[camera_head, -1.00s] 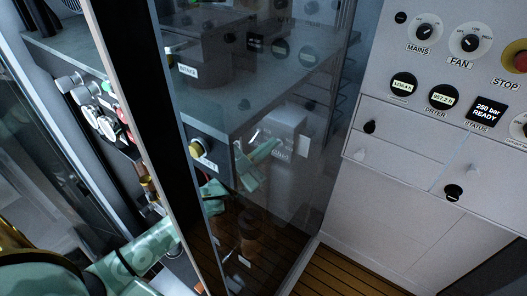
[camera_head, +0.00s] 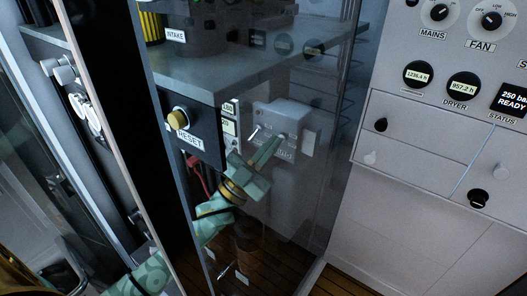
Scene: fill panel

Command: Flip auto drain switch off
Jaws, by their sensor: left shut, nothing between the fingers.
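My left gripper (camera_head: 270,149) is shut and empty, at the end of my green arm. It points up and right at a light grey switch box (camera_head: 291,118), seen through a dark glass pane. A small pale toggle lever (camera_head: 254,132) stands out on the left of the box, tilted up and to the right, just left of the fingertips. The fingertips overlap the front of the box; whether they touch it I cannot tell. The label under the fingers is too small and partly hidden to read. My right gripper is not in view.
A black block with a yellow RESET button (camera_head: 181,115) is left of the gripper, under a grey shelf (camera_head: 225,75). A dark door post (camera_head: 125,120) stands left of it. A white control panel (camera_head: 435,125) with knobs and displays is on the right.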

